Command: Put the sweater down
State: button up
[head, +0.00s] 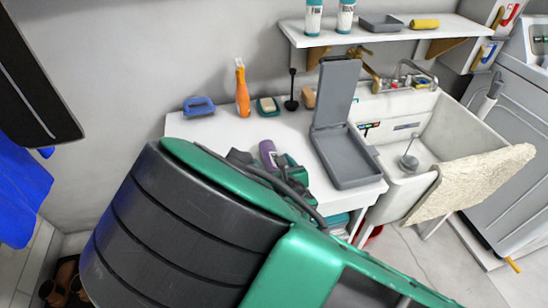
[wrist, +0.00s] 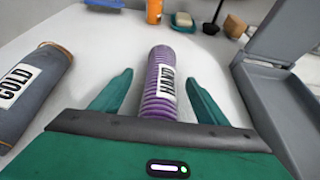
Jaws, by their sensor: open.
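A purple ribbed roll with a white label reading HAND, which looks like the sweater (wrist: 163,62), lies on the white countertop (wrist: 90,50). In the wrist view it points away from me between the two teal fingers of my gripper (wrist: 157,80). The fingers are open, with white surface showing on both sides of the roll. The near end of the roll is hidden behind the gripper body. In the head view the sweater (head: 268,152) shows only partly past my arm, which hides most of the gripper.
A grey roll labelled COLD (wrist: 28,92) lies to the left. A grey box with its lid raised (head: 352,172) stands close on the right. A brush (head: 291,95), a soap dish (head: 268,106) and an orange bottle (head: 242,90) line the back. A sink (head: 400,190) is farther right.

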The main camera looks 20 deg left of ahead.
jog(key=shift+x, duration=1.1)
jog(key=c, duration=1.5)
jog(key=shift+r, duration=0.1)
